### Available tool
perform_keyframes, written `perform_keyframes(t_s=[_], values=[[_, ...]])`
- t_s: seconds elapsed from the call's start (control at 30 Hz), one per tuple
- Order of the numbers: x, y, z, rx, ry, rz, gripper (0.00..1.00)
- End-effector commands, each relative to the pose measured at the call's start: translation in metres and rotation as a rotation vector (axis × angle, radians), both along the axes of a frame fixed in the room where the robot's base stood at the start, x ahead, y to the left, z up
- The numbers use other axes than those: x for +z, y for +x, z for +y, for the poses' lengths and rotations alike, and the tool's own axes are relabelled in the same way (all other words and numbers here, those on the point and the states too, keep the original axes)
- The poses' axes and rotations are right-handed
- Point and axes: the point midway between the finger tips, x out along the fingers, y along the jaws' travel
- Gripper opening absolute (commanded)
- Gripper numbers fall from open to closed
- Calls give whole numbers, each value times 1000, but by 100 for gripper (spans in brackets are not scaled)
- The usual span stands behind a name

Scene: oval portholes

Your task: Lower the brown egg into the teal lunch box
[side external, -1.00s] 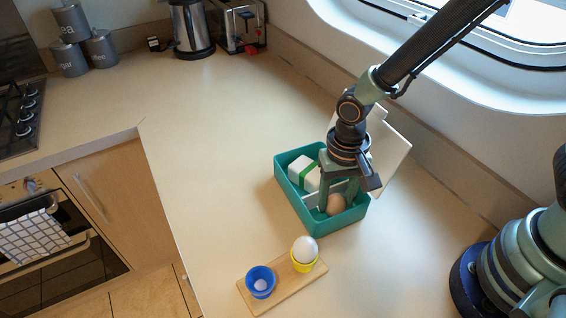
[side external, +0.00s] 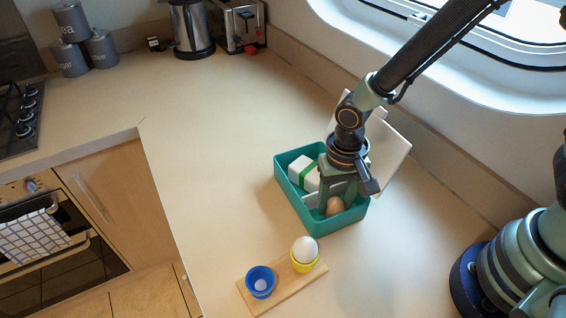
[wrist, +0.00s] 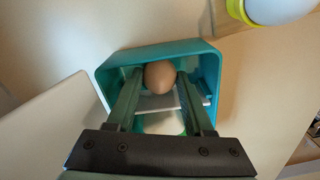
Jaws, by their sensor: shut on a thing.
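The brown egg (side external: 335,206) is inside the near end of the teal lunch box (side external: 289,192). My gripper (side external: 334,198) reaches down into the box and is shut on the egg. In the wrist view the brown egg (wrist: 159,77) sits between the two fingertips, close to the teal end wall (wrist: 205,47). Whether the egg's underside touches the box floor is hidden.
A white block with a green band (side external: 303,173) lies in the far part of the box, past a pale divider. A wooden board (side external: 284,290) in front holds a white egg in a yellow cup (side external: 305,264) and a blue cup (side external: 260,284). Counter left of the box is clear.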

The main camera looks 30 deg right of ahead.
Motion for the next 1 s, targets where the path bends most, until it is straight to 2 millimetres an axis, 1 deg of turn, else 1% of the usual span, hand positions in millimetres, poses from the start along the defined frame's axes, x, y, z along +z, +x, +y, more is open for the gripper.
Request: perform_keyframes(t_s=[0.03,0.07,0.1,0.13,0.43,0.57,0.67,0.77,1.0], values=[[0,0,0,0,1,0,56],[0,0,0,0,1,0,67],[0,0,0,0,1,0,83],[0,0,0,0,1,0,87],[0,0,0,0,0,0,87],[7,1,0,0,2,-3,87],[19,1,1,0,2,-5,87],[36,1,1,0,3,-6,87],[82,2,1,0,4,-8,87]])
